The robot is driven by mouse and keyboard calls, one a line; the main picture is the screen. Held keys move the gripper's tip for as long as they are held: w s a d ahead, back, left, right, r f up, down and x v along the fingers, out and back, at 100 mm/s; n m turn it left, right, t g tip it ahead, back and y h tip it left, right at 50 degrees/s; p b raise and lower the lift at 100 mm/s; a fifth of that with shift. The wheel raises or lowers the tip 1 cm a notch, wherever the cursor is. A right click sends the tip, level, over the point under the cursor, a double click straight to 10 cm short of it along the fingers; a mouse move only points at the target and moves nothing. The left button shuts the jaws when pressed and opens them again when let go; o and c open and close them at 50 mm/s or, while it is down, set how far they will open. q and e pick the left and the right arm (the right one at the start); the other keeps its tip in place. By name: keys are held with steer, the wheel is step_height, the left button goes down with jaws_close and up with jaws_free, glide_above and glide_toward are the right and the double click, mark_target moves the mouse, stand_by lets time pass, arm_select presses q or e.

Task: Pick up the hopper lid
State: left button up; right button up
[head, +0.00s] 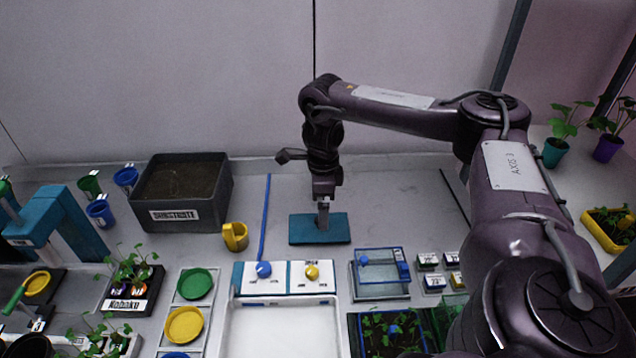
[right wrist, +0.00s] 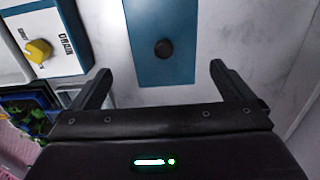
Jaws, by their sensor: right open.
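The hopper lid, a flat teal rectangular plate (head: 338,232), lies on the grey bench near the back wall, in the middle of the head view. In the right wrist view the lid (right wrist: 145,20) carries a round dark knob (right wrist: 164,48). My right gripper (head: 323,215) points down over the lid and hides its middle in the head view. In the right wrist view my right gripper (right wrist: 160,72) is open and empty, with the knob beyond the gap between its fingers. I cannot tell the exact height above the lid. My left gripper is not in view.
A dark substrate bin (head: 182,215) and a yellow mug (head: 235,237) stand left of the lid. A blue strip (head: 266,215) lies between. In front are a white basin with knobs (head: 285,330) and a clear blue-framed box (head: 380,285).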

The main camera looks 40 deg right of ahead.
steer(key=shift+d+f+b, duration=0.2)
steer(key=shift+f+b, duration=0.55)
steer(key=shift+f, duration=0.7)
steer(key=shift+f+p, duration=0.35)
steer(key=shift+p, duration=0.15)
step_height(320, 180, down, 4)
steer(key=shift+d+r+p, duration=0.15)
steer(key=shift+r+p, duration=0.05)
steer(key=shift+p, duration=0.3)
steer(key=shift+w+f, duration=0.1)
steer(key=shift+f, duration=0.15)
steer(key=c, duration=0.8)
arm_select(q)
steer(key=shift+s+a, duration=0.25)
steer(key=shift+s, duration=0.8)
arm_select(e)
steer(key=shift+o, duration=0.2)
steer(key=shift+r, duration=0.1)
